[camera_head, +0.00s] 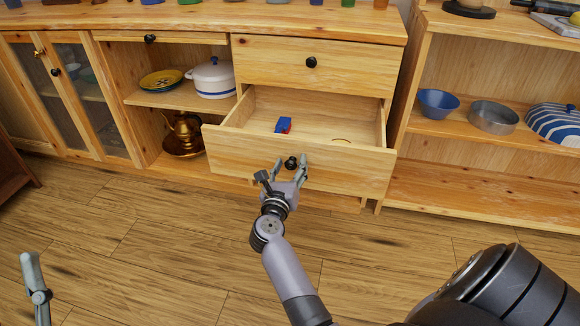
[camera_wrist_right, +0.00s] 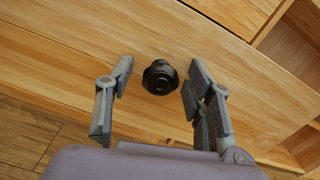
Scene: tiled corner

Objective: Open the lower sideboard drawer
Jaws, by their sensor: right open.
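The lower sideboard drawer (camera_head: 335,170) is pulled well out, and its inside shows in the head view. A small blue and red object (camera_head: 283,125) lies in it, and a thin curved thing (camera_head: 341,140) lies near its front. The drawer's round black knob (camera_head: 291,162) is on its front panel. My right gripper (camera_head: 284,172) is open at the knob. In the right wrist view, the knob (camera_wrist_right: 160,77) sits between and just beyond the spread fingers (camera_wrist_right: 157,85), with gaps on both sides. Part of my left gripper (camera_head: 36,280) shows at the lower left; its jaw state is unclear.
The upper drawer (camera_head: 316,66) is shut. Left of the drawers, open shelves hold a white pot (camera_head: 213,78), a plate (camera_head: 161,80) and a brass vessel (camera_head: 184,134). A shelf unit at right holds a blue bowl (camera_head: 438,103). The wooden floor (camera_head: 160,235) in front is clear.

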